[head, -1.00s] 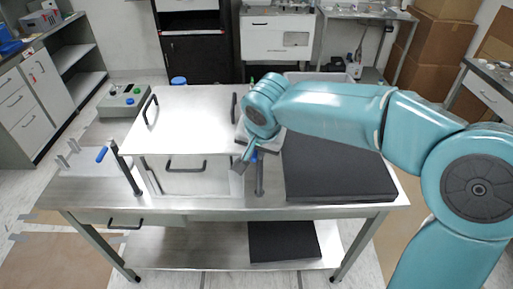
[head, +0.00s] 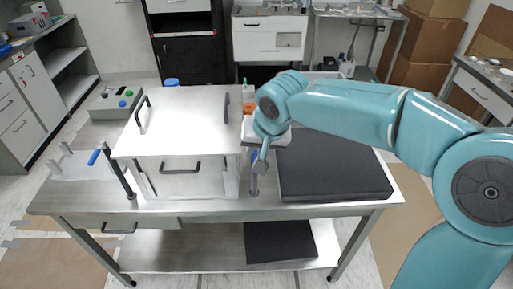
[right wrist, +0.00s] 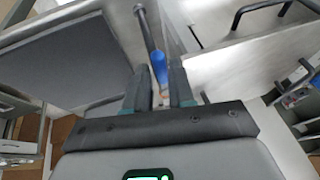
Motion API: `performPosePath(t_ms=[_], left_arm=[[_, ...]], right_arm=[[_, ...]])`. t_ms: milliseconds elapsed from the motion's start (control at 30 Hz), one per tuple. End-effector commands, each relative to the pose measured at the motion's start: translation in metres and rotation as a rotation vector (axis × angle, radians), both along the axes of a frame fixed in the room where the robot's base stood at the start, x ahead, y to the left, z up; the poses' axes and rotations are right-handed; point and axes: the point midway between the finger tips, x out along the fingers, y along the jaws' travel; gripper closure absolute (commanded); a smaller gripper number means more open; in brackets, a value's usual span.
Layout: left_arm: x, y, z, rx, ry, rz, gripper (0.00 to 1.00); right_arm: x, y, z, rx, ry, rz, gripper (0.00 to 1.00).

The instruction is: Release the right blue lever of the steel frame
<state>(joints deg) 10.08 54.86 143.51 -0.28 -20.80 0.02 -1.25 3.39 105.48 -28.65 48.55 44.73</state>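The steel frame (head: 185,115) stands on the steel table, with a flat top and black handles. The right blue lever (head: 254,157) sits at the frame's right side on a dark rod. The left blue lever (head: 93,157) points out at the left side. My right gripper (head: 262,152) is at the right lever and partly covers it from the head. In the right wrist view my right gripper (right wrist: 160,85) is open, and the blue lever end (right wrist: 160,68) shows between its fingertips. I cannot tell whether either finger touches it. My left gripper is not in view.
A black pad (head: 335,175) lies on the table right of the lever. A grey control box (head: 115,103) with coloured buttons stands behind the table at left. A lower shelf (head: 190,250) carries another dark pad (head: 280,242). Cardboard boxes stand at back right.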

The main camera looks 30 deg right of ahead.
Motion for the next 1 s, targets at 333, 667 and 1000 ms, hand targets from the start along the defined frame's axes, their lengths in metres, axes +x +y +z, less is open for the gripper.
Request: performPosePath(t_ms=[333, 667, 1000], left_arm=[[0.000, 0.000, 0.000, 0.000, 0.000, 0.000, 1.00], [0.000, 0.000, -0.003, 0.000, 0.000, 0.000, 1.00], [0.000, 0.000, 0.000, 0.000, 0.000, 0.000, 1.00]], right_arm=[[0.000, 0.000, 0.001, 0.001, 0.000, -0.002, 0.59], [-0.024, 0.003, 0.054, 0.002, -0.008, -0.002, 0.59], [-0.059, 0.006, 0.128, 0.002, -0.005, 0.000, 0.59]])
